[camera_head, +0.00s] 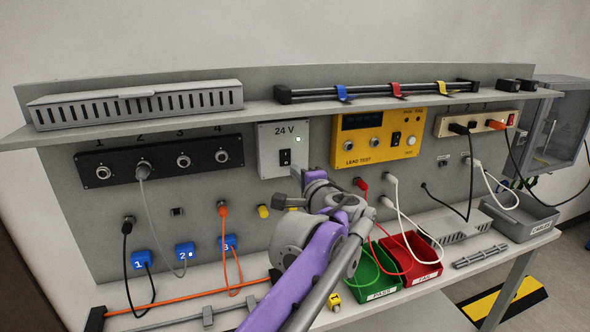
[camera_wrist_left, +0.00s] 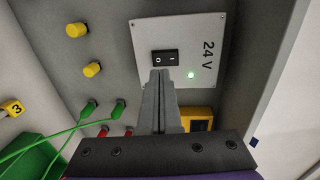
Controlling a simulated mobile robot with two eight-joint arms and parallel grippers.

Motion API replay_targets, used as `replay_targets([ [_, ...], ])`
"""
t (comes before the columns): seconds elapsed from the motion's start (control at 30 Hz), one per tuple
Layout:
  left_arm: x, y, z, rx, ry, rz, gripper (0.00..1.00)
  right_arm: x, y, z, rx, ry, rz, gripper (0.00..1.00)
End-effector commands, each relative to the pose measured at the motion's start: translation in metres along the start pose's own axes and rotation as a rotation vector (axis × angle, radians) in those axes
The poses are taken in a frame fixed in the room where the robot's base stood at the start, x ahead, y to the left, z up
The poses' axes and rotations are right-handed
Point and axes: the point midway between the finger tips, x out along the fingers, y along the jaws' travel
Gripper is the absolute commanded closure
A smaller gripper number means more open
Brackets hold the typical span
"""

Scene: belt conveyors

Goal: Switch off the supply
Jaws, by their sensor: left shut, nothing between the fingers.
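The 24 V supply is a pale grey box (camera_head: 270,140) on the back panel, with a black rocker switch (camera_head: 285,157) and a lit green lamp (camera_head: 298,139). In the left wrist view the box (camera_wrist_left: 205,75) appears turned sideways, with its rocker switch (camera_wrist_left: 165,58) and green lamp (camera_wrist_left: 191,75). My left gripper (camera_wrist_left: 159,73) is shut and empty, its fingertips at the lower edge of the switch in that view. I cannot tell whether they touch it. In the head view the left gripper (camera_head: 296,170) is at the box's lower right, partly hidden by my wrist. My right gripper is not in view.
A yellow lead tester (camera_head: 375,161) is right of the supply, and a black socket strip (camera_head: 110,166) is left. A shelf (camera_head: 230,112) overhangs above. Plugged cables, a green bin (camera_head: 375,278) and a red bin (camera_head: 425,252) are below and to the right.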

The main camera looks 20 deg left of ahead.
Motion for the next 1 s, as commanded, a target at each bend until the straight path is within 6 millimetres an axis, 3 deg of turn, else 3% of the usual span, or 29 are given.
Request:
replay_targets([
  [0.03, -0.017, 0.002, -0.002, 0.0, 0.009, 0.002, 1.0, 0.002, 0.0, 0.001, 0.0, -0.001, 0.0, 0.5],
  [0.2, -0.055, 0.003, -0.002, 0.0, 0.007, 0.002, 1.0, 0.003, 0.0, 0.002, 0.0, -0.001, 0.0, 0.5],
  [0.4, -0.083, 0.004, -0.001, 0.0, 0.006, 0.002, 1.0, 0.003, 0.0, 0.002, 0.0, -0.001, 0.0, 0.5],
  [1.0, -0.1, 0.001, -0.002, -0.001, 0.007, 0.002, 1.0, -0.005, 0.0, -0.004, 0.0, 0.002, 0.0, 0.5],
])
